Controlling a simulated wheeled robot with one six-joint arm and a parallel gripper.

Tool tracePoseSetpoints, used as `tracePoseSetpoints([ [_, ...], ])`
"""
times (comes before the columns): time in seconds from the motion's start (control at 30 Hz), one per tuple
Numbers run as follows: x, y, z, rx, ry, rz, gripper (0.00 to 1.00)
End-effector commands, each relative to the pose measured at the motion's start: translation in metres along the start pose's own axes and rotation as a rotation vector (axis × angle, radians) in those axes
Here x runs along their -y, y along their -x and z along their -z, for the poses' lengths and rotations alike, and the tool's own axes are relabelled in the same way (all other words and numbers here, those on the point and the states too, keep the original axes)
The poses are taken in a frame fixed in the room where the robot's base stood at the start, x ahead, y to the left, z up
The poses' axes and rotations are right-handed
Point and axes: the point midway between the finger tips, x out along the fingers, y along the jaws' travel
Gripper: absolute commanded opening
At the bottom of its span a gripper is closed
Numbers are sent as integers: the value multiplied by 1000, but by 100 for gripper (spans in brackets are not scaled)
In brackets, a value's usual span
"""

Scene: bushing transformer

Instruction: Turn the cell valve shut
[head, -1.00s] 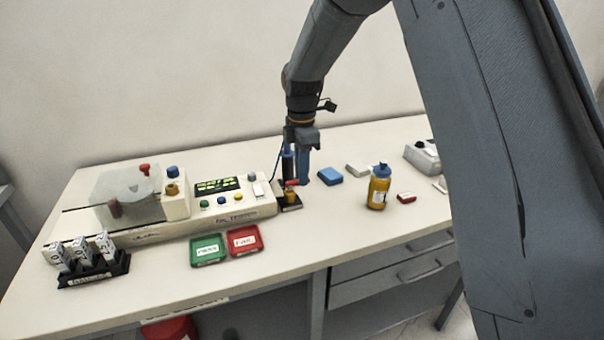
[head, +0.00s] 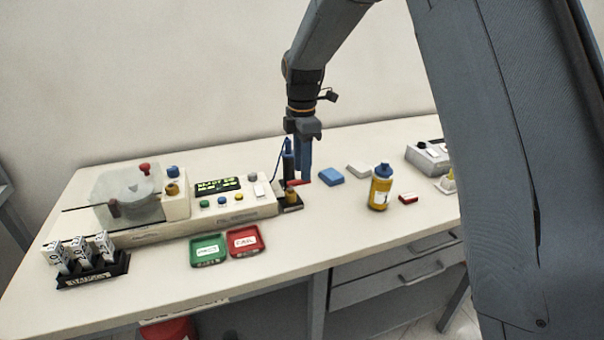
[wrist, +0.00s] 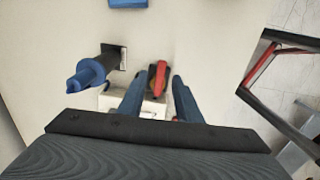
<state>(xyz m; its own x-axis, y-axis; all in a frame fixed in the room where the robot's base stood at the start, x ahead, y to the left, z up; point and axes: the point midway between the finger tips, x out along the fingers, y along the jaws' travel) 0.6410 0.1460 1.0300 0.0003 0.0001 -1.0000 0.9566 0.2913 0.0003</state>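The cell valve has a brass body (head: 291,196) on a dark base at the right end of the bench instrument, with a red lever (head: 300,183) pointing right. In the wrist view the red lever (wrist: 158,76) lies beyond my fingertips, in line with the gap between them. My gripper (head: 304,178) points down just above the lever. Its two blue fingers (wrist: 156,88) are apart, with nothing held between them. A small clearance seems to separate the fingertips from the lever, but contact is hard to tell.
A blue-handled tool (wrist: 90,75) stands upright close beside the valve. The instrument's lit display (head: 217,185) is to the left, with green (head: 208,250) and red (head: 243,241) trays in front. A blue block (head: 331,176) and yellow bottle (head: 380,187) stand to the right.

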Motion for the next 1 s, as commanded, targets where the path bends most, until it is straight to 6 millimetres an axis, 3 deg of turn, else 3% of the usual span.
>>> tracePoseSetpoints([
  [0.2, -2, 35, 0, 0, 1, -4, 31],
  [0.4, -1, 52, 1, 0, 1, -3, 31],
  [0.83, 1, 53, 0, 0, -8, -2, 31],
  [1.0, 35, 39, -18, -1, -245, -11, 31],
])
